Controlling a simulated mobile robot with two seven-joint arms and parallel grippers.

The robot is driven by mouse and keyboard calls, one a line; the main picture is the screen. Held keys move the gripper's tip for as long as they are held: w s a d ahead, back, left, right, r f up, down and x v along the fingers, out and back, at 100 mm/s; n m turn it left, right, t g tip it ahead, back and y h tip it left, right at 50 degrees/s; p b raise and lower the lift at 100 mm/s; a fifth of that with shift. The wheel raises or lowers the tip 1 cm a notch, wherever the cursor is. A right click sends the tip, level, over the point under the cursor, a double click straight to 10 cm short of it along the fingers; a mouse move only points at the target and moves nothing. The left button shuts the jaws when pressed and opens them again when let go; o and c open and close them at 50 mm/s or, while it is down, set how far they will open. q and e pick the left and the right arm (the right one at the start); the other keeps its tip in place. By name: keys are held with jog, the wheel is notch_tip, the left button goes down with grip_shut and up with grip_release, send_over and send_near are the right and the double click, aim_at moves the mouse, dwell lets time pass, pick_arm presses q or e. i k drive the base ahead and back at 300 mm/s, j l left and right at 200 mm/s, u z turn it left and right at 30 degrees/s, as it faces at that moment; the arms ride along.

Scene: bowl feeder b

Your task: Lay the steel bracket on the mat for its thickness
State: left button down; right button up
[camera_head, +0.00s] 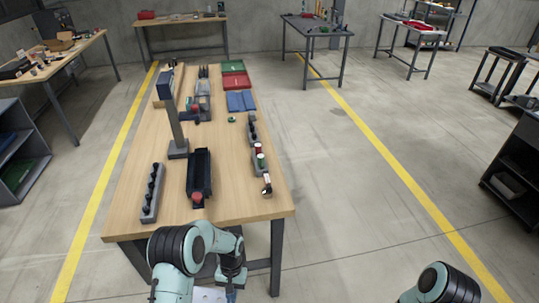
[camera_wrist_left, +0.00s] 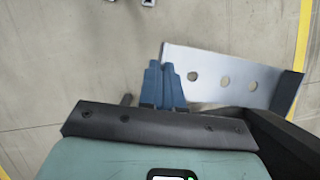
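The steel bracket (camera_wrist_left: 225,78), a bright plate with several round holes, shows beside the blue fingers of my left gripper (camera_wrist_left: 162,75) in the left wrist view. The fingers are close together at the bracket's end and appear shut on it; their inner contact is hidden. In the head view, the bracket (camera_head: 208,294) is at the bottom edge, partly cut off, and my left gripper (camera_head: 231,291) is in front of the table. My right gripper is out of view.
The wooden table (camera_head: 226,190) carries a grey upright stand (camera_head: 178,148), a long black tray (camera_head: 200,172) and a grey rack with black knobs (camera_head: 153,193). Small parts line the right edge. Bare wood lies at the front and between the black tray and right-hand parts.

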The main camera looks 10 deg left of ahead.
aim_at(258, 237)
jog(key=i+l+z, duration=1.15)
jog(key=i+l+u, duration=0.1)
jog(key=i+u, duration=0.3)
jog(key=i, duration=0.15)
jog(key=i+l+u, duration=0.35)
jog(key=i, duration=0.15)
jog(key=i+j+u, duration=0.1)
jog(key=i+u, duration=0.6)
jog(key=i+l+u, duration=0.1)
jog(key=u, duration=0.2)
jog(key=i+l+u, duration=0.3)
jog(key=i, duration=0.15)
jog(key=i+l+u, duration=0.3)
jog(key=i+l, duration=0.05)
jog(key=i, duration=0.1)
